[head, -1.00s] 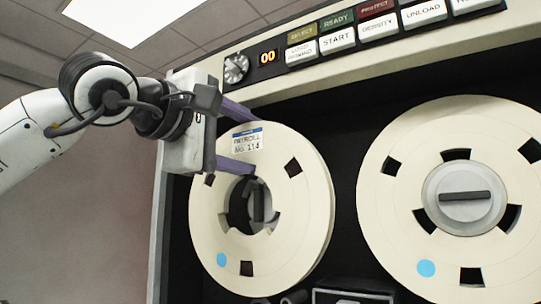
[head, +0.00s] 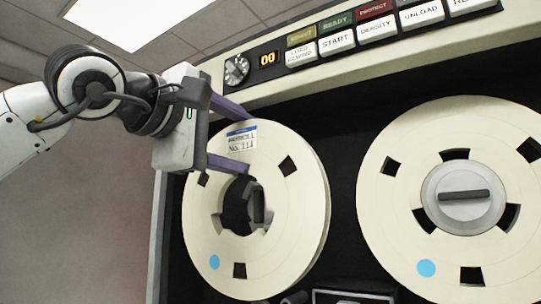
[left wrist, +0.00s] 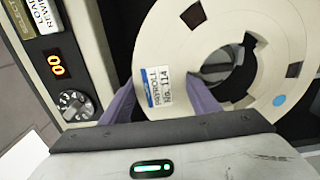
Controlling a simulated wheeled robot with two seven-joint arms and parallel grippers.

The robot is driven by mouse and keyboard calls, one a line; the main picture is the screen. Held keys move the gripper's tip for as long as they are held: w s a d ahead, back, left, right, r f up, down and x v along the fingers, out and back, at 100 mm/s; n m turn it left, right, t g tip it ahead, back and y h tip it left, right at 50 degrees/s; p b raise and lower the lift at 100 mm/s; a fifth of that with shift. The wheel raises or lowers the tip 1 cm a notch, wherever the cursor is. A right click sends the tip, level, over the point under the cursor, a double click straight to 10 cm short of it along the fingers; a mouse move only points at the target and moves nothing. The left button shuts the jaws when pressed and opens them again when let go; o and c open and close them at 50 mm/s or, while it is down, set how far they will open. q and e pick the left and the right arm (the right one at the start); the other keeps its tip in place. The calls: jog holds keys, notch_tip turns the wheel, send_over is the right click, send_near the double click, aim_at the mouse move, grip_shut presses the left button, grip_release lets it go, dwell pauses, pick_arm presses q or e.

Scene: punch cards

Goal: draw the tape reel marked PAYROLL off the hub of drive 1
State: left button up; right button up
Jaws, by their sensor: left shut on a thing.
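The cream PAYROLL reel (head: 300,220) is at the left drive, with a white and blue label reading PAYROLL and a blue dot low on its face. My left gripper (head: 245,143) is shut on its rim and inner edge, one purple finger above the label and one at the centre hole. In the left wrist view the reel (left wrist: 232,20) sits between both fingers (left wrist: 163,98). The dark hub (head: 258,205) shows through the right side of the reel's hole. I cannot tell whether the reel is fully clear of it. My right gripper is out of view.
A second cream reel (head: 390,215) is mounted on the right drive, on a grey hub (head: 466,210). Above are a knob (head: 236,70), an orange 00 display (head: 268,59) and a row of buttons (head: 337,42). Open room lies left of the cabinet.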

pick_arm(q)
jog(key=shift+s+a+r, duration=0.1)
jog(key=shift+s+r, duration=0.05)
jog(key=shift+b+v, duration=0.6)
jog(key=shift+v, duration=0.4)
jog(key=shift+b+v, duration=0.55)
jog(key=shift+v, duration=1)
jog(key=b+v, duration=0.1)
jog(key=v, duration=0.4)
jog(key=shift+s+a, duration=0.25)
jog(key=shift+s, duration=0.05)
